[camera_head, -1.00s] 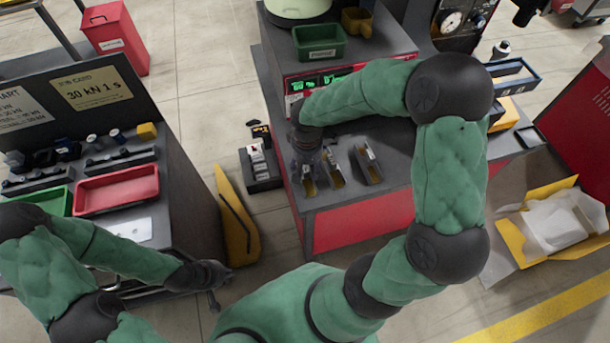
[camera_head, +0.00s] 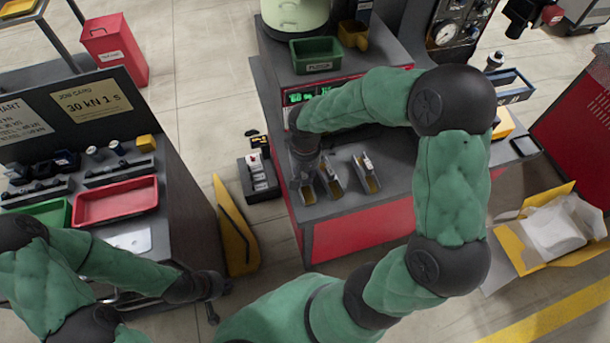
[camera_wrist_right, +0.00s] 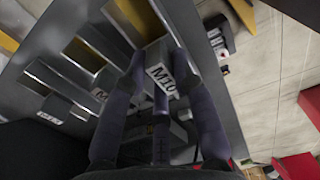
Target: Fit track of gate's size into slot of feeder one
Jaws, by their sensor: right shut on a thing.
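Three metal tracks with yellowish channels stand near the front of the grey-topped, red-fronted feeder bench: the left (camera_head: 308,193), middle (camera_head: 331,184) and right (camera_head: 368,178). My right gripper (camera_head: 304,177) is at the left track. In the right wrist view its fingers (camera_wrist_right: 163,85) are shut on the track's block, labelled M10 (camera_wrist_right: 168,78). Two other tracks lie beside it there, one with a tag (camera_wrist_right: 99,94) only partly legible. I cannot tell whether the held track touches the bench. My left gripper (camera_head: 218,285) is at the left cart's edge, its fingers too small to read.
A green bowl (camera_head: 296,14), green tray (camera_head: 317,55) and yellow scoop (camera_head: 352,34) sit on the feeder housing. A black block with white pieces (camera_head: 258,176) stands left of the bench. The left cart bears a red tray (camera_head: 116,203). A yellow stand (camera_head: 236,235) is between them.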

